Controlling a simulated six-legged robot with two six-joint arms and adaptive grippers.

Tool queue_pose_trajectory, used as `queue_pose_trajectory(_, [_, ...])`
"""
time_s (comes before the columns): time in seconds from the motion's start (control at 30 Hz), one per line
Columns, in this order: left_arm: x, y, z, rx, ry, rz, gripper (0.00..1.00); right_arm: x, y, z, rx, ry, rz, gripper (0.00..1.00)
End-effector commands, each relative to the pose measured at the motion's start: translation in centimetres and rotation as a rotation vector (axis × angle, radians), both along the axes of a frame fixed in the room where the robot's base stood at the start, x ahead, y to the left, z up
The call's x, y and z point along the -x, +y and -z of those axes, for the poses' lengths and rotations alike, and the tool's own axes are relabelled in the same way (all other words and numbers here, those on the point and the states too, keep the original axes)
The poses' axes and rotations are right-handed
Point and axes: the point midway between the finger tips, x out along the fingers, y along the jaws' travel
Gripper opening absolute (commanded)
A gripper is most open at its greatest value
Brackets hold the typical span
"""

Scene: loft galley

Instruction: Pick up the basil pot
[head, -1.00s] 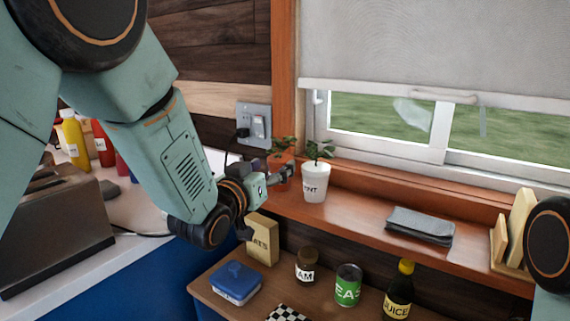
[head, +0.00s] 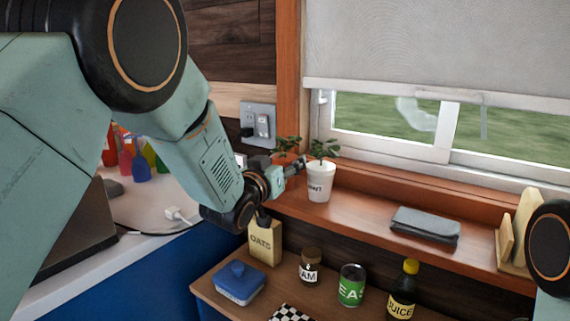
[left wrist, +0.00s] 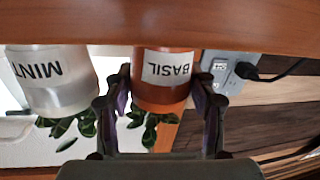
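The basil pot is a terracotta pot with a white BASIL label and green leaves. In the left wrist view the basil pot (left wrist: 165,95) appears upside down, between the two fingers of my left gripper (left wrist: 163,88). The fingers stand one on each side, with what look like narrow gaps, so I see no clear grip. In the head view the basil pot (head: 284,158) stands on the window sill, partly hidden behind my left gripper (head: 297,164). My right gripper is out of view; only part of my right arm shows at the right edge.
A white MINT pot (head: 320,183) stands close beside the basil pot on the sill (head: 365,212). A grey cloth (head: 426,224) lies farther right. Below, an oats box (head: 265,246), jar, can and bottle stand on a lower shelf. A wall outlet (head: 258,122) is to the left.

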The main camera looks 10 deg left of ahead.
Motion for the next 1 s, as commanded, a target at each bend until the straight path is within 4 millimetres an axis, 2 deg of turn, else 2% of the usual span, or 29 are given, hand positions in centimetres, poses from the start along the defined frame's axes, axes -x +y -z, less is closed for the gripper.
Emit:
queue_pose_trajectory(0.07, [0.0, 0.0, 0.0, 0.000, 0.000, 0.000, 0.46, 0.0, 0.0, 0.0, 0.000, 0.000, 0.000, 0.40])
queue_pose_trajectory(0.43, [0.0, 0.0, 0.0, 0.000, 0.000, 0.000, 0.15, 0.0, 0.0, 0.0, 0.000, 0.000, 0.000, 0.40])
queue_pose_trajectory(0.63, [0.0, 0.0, -0.1, 0.000, -0.002, 0.001, 0.15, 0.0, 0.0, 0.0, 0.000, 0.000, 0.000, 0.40])
queue_pose_trajectory(0.73, [0.0, 0.0, -0.8, 0.000, -0.004, 0.000, 0.15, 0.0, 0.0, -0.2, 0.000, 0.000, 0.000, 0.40])
queue_pose_trajectory(1.0, [0.0, 0.0, -6.0, 0.000, -0.007, 0.001, 0.15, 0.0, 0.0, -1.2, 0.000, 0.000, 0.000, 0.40])
